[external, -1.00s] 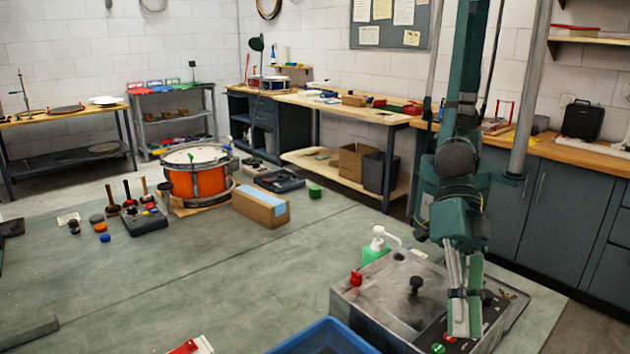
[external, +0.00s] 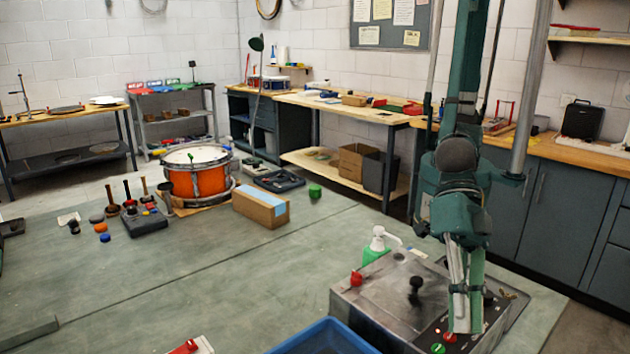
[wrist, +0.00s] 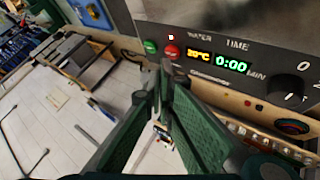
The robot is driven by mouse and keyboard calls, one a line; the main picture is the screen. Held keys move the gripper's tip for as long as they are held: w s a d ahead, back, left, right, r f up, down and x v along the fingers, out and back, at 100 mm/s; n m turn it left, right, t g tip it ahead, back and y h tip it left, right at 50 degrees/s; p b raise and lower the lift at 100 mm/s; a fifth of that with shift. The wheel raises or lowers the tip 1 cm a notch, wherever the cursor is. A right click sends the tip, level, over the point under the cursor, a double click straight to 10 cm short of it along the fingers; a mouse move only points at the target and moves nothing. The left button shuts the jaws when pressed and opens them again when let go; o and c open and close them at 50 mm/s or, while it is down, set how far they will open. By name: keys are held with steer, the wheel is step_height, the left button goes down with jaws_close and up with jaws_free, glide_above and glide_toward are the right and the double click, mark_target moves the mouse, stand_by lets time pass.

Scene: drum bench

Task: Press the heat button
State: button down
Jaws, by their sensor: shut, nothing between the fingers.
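The metal machine (external: 385,292) stands at the front right, with a control panel on its sloped front. The panel has a green button (external: 438,348) and a red button (external: 450,337); the wrist view also shows the green button (wrist: 150,47) and the red button (wrist: 171,51). I cannot read which is marked heat. The display (wrist: 218,59) reads 20°C in amber and 0:00 in green. My gripper (external: 460,329) is shut and empty over the panel. In the wrist view its fingertips (wrist: 166,68) appear just below the red button; contact cannot be told.
A dark knob (wrist: 290,92) is right of the display. A black-knobbed lid handle (external: 416,286) and a red part (external: 356,278) stick up from the machine. A green pump bottle (external: 376,245) stands behind it, and a blue bin (external: 322,338) in front to the left.

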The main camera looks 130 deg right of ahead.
steer(key=shift+r+p, duration=1.05)
steer(key=shift+r, duration=1.95)
steer(key=c, duration=3.2)
jaws_free()
steer(key=shift+c, duration=0.2)
